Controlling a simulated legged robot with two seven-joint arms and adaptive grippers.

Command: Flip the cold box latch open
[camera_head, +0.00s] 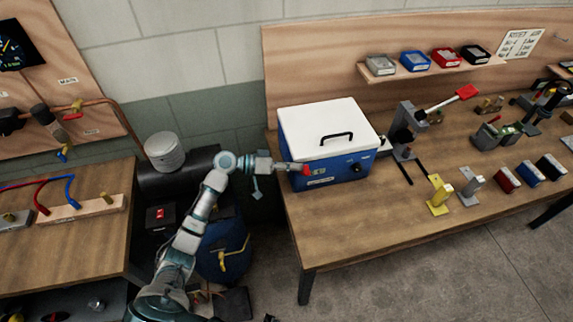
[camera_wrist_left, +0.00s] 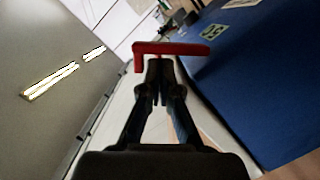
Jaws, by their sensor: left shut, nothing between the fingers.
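The cold box (camera_head: 318,150) is blue with a white lid and a black handle on top, and stands at the left end of the long workbench. Its lid is down. A red latch (camera_head: 306,169) shows at the box's front left, and in the left wrist view the red latch (camera_wrist_left: 172,50) is just beyond my fingertips, beside the blue box wall (camera_wrist_left: 255,75). My left gripper (camera_head: 300,168) is shut and empty, its tips close to the latch; in the wrist view I cannot tell whether they touch it. My right gripper is in neither view.
The workbench (camera_head: 400,220) holds a red-handled lever press (camera_head: 440,110) right of the box. Yellow (camera_head: 439,195) and grey brackets stand farther right. Small bins sit on a wall shelf (camera_head: 430,68). A grey-white canister (camera_head: 164,150) and a second bench (camera_head: 75,240) are at left.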

